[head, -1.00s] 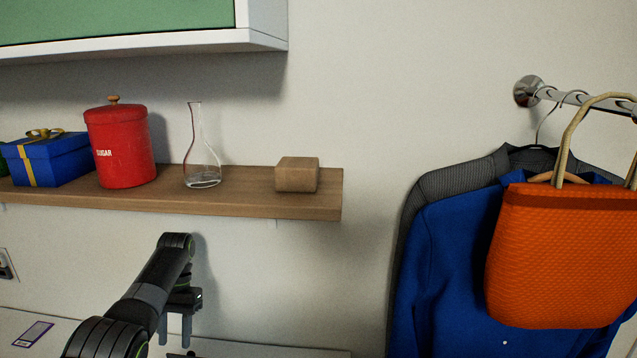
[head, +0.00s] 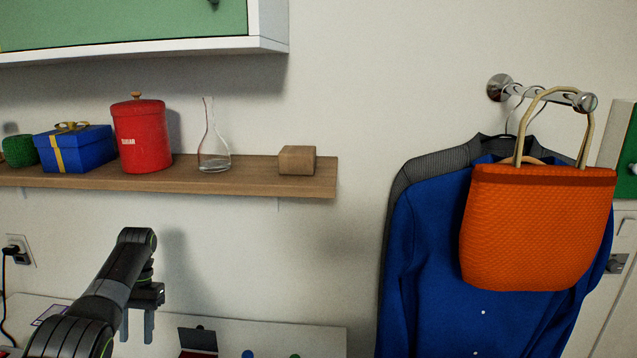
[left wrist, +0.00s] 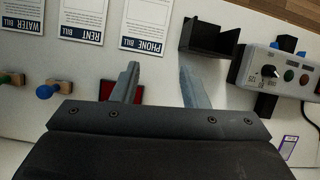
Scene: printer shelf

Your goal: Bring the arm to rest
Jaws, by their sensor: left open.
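My left arm comes in from the lower left in the head view, below the wooden shelf. Its gripper (head: 136,325) points down above the white table (head: 270,337). In the left wrist view the two fingers of the left gripper (left wrist: 157,88) are spread apart with nothing held between them. A dark red pad (left wrist: 122,92) lies on the table beyond the fingers, partly hidden by one of them. My right gripper is not in view.
A wooden shelf (head: 240,183) holds a sugar canister (head: 141,138), glass flask (head: 214,150), blue gift box (head: 78,150) and wooden block (head: 297,160). Clothes and an orange bag (head: 535,230) hang at right. Bills, stamps and a control box (left wrist: 285,72) lie on the table.

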